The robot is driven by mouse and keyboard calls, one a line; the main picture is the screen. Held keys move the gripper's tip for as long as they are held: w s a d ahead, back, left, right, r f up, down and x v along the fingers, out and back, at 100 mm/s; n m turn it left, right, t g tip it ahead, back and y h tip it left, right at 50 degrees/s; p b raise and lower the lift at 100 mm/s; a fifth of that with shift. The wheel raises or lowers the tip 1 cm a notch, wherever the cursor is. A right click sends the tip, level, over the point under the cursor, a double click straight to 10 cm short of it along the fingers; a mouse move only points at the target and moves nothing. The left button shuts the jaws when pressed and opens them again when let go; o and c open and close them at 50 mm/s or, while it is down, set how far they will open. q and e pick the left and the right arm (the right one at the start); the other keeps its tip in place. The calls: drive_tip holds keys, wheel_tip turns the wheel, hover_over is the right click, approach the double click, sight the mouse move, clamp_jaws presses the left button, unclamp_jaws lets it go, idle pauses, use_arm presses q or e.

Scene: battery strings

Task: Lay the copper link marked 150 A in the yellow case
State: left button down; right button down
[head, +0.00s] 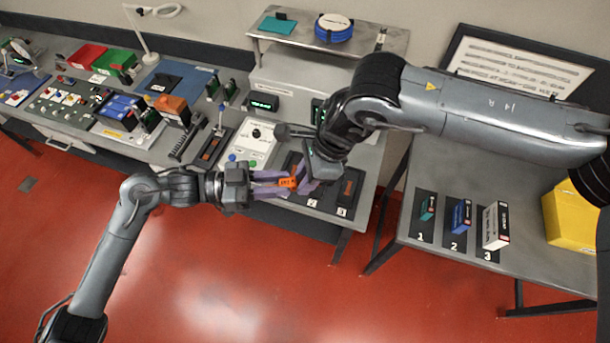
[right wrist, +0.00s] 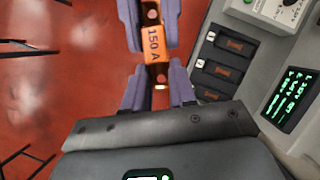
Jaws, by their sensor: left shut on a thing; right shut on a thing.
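The copper link (head: 288,183), orange with "150 A" printed on it, is held in the air in front of the left bench. In the right wrist view the link (right wrist: 153,38) has both grippers on it. My left gripper (head: 277,182) is shut on one end, coming from the left. My right gripper (head: 304,187) is shut on the other end; its purple fingers (right wrist: 158,82) reach the link's near end in the wrist view. The yellow case (head: 572,215) stands on the right table at the right edge, partly hidden by my right arm. Its inside cannot be made out.
Three small boxes (head: 460,215) stand on numbered mats on the right table. Red floor separates bench and table.

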use_arm(q)
drive_tip(key=c, duration=1)
unclamp_jaws()
drive_tip(key=shift+s+d, duration=0.15)
drive_tip(key=shift+s, duration=0.05)
drive_tip(key=shift+o, duration=0.8)
